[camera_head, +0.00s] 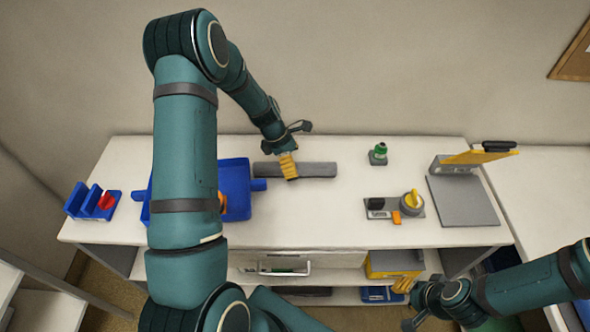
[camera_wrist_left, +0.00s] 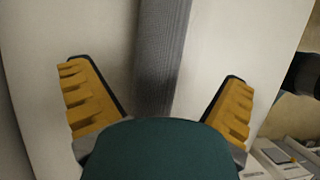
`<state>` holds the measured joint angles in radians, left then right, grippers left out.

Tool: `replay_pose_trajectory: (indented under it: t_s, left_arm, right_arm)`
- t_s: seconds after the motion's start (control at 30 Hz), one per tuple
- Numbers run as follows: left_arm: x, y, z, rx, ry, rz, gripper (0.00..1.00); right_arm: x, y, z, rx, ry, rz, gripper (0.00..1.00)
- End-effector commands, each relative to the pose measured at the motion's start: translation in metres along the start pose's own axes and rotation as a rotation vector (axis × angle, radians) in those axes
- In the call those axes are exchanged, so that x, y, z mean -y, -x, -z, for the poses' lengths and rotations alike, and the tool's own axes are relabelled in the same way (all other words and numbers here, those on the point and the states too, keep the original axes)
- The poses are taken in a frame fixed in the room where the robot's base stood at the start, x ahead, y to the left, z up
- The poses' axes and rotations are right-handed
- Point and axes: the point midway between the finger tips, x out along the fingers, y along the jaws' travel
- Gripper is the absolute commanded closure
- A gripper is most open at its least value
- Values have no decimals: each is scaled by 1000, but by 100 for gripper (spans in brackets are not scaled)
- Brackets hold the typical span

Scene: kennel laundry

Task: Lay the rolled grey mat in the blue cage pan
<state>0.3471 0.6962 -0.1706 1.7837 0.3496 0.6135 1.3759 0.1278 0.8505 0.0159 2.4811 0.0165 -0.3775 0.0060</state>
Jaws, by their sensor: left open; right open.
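The rolled grey mat (camera_head: 318,170) lies across the back of the white worktop. The blue cage pan (camera_head: 236,172) stands to its left, with its middle hidden behind my left arm. Something orange (camera_head: 222,204) shows in the pan beside the arm. My left gripper (camera_head: 289,174) is over the middle of the mat, its yellow fingers pointing down. In the left wrist view the fingers are apart, and the mat (camera_wrist_left: 162,50) runs between them with a gap on each side. My right gripper (camera_head: 409,303) is low at the right, in front of the worktop, and empty.
A blue divided holder (camera_head: 84,203) with a red item stands at the left end. A green-topped bottle (camera_head: 379,153), a grey tray with a yellow knob (camera_head: 411,199) and a grey stand (camera_head: 463,203) are at the right. The worktop front centre is clear. Shelves lie below.

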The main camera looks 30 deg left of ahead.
Motion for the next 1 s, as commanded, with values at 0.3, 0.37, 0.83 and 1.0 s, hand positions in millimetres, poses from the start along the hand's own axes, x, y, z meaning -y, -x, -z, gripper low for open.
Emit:
replay_pose_trajectory:
  t_s: [0.3,0.37,0.83,1.0]
  left_arm:
    - [0,-25,0,0,0,-1,0]
    - [0,-24,0,0,0,-1,0]
    - [0,-24,0,0,0,0,84]
    - [0,-20,-2,0,-1,-1,84]
  right_arm:
    - [-1,-3,-1,1,0,0,66]
    - [-1,-3,-1,2,0,0,66]
    - [-1,-3,-1,2,0,0,66]
    - [-1,-2,-1,1,0,0,66]
